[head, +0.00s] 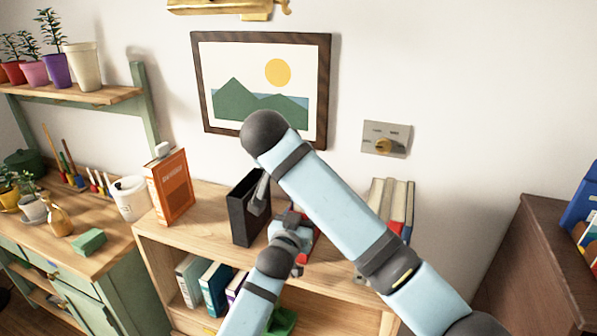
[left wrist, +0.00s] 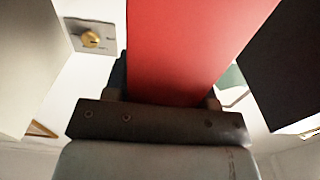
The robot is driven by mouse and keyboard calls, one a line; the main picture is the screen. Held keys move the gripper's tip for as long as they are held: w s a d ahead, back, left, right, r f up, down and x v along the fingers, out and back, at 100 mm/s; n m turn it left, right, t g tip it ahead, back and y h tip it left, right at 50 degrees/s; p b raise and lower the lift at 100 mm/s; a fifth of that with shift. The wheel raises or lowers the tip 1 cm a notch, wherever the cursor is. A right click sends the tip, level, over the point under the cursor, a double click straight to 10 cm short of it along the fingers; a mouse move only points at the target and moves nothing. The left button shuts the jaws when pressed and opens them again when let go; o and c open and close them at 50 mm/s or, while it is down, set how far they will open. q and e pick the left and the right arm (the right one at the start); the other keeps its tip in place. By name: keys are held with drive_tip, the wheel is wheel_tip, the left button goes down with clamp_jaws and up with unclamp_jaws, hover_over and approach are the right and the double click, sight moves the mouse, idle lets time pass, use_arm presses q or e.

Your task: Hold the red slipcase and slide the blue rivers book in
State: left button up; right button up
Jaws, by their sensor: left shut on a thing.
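The red slipcase (left wrist: 190,50) fills the middle of the left wrist view. My left gripper (left wrist: 162,100) is shut on it. In the head view, only a sliver of the slipcase's red (head: 315,243) shows behind my left gripper (head: 295,220), above the bookcase top. My right arm crosses in front and hides much of this spot; I cannot make out its gripper clearly. A dark blue edge (left wrist: 118,76) shows beside the slipcase in the left wrist view. A blue book (head: 214,288) stands on the lower shelf; I cannot read its title.
A black slipcase (head: 240,215) stands left of my left gripper on the bookcase top (head: 190,232), near an orange book (head: 170,187). Pale books (head: 388,203) stand to the right. A framed picture (head: 212,75) hangs behind. A brown cabinet (head: 530,260) stands at the right.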

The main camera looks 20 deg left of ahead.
idle(0.4)
use_arm(q)
drive_tip(key=o, duration=1.1)
drive_tip(key=shift+c, duration=0.2)
